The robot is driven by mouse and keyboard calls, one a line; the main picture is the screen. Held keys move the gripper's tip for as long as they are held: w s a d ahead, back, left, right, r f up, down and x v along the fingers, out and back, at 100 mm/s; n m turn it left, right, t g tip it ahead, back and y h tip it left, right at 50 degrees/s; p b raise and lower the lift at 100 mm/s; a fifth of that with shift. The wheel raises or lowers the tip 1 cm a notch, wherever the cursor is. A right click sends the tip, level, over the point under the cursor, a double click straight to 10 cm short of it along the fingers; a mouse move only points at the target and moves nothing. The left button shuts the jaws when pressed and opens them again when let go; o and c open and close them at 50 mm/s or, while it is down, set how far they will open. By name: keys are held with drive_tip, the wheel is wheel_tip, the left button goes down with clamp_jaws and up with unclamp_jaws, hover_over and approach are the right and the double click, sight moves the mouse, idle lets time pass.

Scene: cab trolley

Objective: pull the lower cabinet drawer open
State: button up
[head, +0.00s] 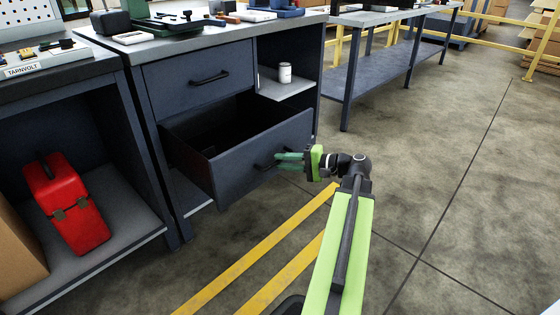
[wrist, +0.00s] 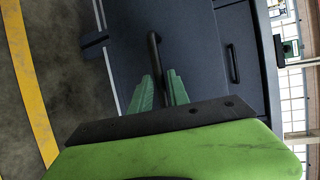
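The lower cabinet drawer (head: 258,160) is dark blue and stands well out from the cabinet (head: 147,92), its dark inside showing from above. Its black bar handle (head: 262,166) is on the front panel. My gripper (head: 278,160) is at this handle from the right, its green fingers partly covering it. In the wrist view, the handle (wrist: 154,50) runs between the two green fingers of my gripper (wrist: 161,82), which sit close on either side of it. The upper drawer (head: 200,78) is shut; its handle also shows in the wrist view (wrist: 233,63).
A white can (head: 285,73) stands on the cabinet's open side shelf. Tools lie on the worktop. Yellow stripes (head: 255,247) mark the floor; the floor at right (head: 450,170) is clear.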

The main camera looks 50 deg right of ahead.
drive_tip(key=p+v, duration=0.2)
drive_tip(key=v, duration=1.3)
drive_tip(key=shift+s+r, duration=0.15)
drive_tip(key=shift+s, duration=0.15)
